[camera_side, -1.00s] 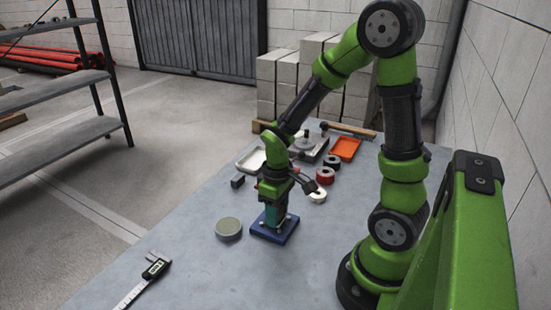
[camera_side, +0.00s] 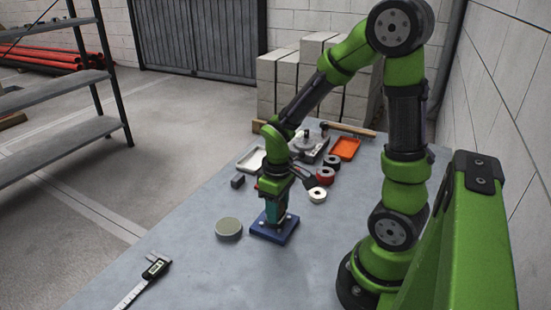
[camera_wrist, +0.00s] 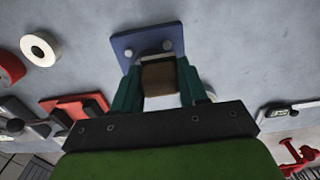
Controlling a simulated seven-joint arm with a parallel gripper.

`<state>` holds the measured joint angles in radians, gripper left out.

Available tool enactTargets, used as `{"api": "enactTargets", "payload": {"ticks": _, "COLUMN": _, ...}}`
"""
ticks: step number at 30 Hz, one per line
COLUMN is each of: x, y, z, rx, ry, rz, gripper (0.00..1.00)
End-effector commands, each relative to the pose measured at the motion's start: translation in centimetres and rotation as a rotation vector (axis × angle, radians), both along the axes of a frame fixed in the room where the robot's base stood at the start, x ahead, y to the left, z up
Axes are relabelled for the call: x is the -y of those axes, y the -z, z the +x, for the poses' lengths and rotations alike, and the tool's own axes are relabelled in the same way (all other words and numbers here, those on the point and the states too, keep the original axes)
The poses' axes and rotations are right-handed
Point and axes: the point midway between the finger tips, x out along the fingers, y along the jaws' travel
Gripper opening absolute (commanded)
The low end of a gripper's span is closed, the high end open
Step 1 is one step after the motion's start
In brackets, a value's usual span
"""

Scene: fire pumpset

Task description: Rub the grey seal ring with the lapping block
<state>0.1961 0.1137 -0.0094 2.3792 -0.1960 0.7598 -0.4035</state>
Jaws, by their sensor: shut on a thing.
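My gripper (camera_side: 276,217) points down over a blue square plate (camera_side: 262,235) on the table. In the wrist view its teal fingers (camera_wrist: 160,76) are shut on a brown block (camera_wrist: 159,73), which I take to be the lapping block. The blue plate (camera_wrist: 143,39) also shows there, with pale round studs on it beside the block. The block is over the plate's near part; I cannot tell whether it touches anything below. I cannot make out the grey seal ring; the block and fingers may hide it. A grey-green round disc (camera_side: 228,228) lies left of the plate.
A digital caliper (camera_side: 146,279) lies front left. White (camera_side: 318,195), red (camera_side: 325,176) and black (camera_side: 332,162) rolls stand right of my gripper. An orange tray (camera_side: 345,148), a white tray (camera_side: 251,160) and a small dark block (camera_side: 238,181) sit farther back.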

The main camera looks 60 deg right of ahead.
Motion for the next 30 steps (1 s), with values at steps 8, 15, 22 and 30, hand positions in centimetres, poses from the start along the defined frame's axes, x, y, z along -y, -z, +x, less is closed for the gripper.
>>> {"api": "enactTargets", "payload": {"ticks": 8, "x": 0.1, "y": -3.1, "z": 0.1, "rx": 0.008, "ry": 0.001, "rz": -0.001, "gripper": 0.1}}
{"api": "enactTargets", "payload": {"ticks": 15, "x": 0.1, "y": -5.3, "z": 0.2, "rx": 0.009, "ry": 0.001, "rz": -0.001, "gripper": 0.1}}
{"api": "enactTargets", "payload": {"ticks": 22, "x": 0.1, "y": -6.8, "z": 0.1, "rx": 0.007, "ry": 0.0, "rz": -0.002, "gripper": 0.1}}
{"api": "enactTargets", "payload": {"ticks": 30, "x": 0.0, "y": -6.9, "z": 0.1, "rx": 0.006, "ry": 0.0, "rz": -0.001, "gripper": 0.1}}
